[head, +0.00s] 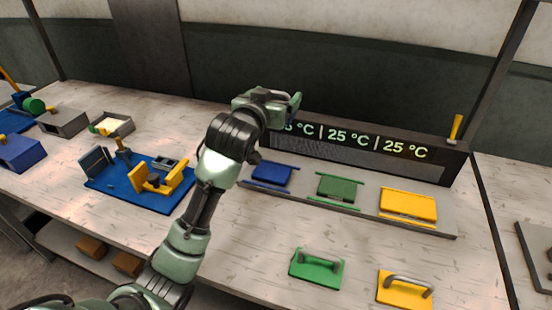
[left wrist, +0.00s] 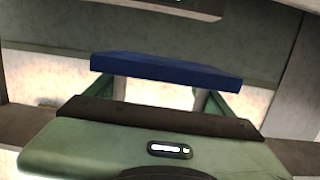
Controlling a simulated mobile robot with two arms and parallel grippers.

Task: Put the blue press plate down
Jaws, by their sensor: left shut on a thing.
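My left gripper (head: 288,104) is raised in front of the dark display panel at the back of the table. In the left wrist view, the blue press plate (left wrist: 165,70) shows as a flat blue slab seen nearly edge-on, between the green fingers of my left gripper, which is shut on it. In the head view the plate is mostly hidden by the gripper and wrist. A blue die (head: 271,174) lies on the left of the grey station strip (head: 350,208), below the raised gripper. My right gripper is not in view.
A green die (head: 339,188) and a yellow die (head: 408,205) share the strip. Green (head: 316,267) and yellow (head: 404,289) handled plates lie in front. A blue fixture (head: 137,190) stands left. The display panel (head: 350,147) rises behind. Bare table lies between fixture and plates.

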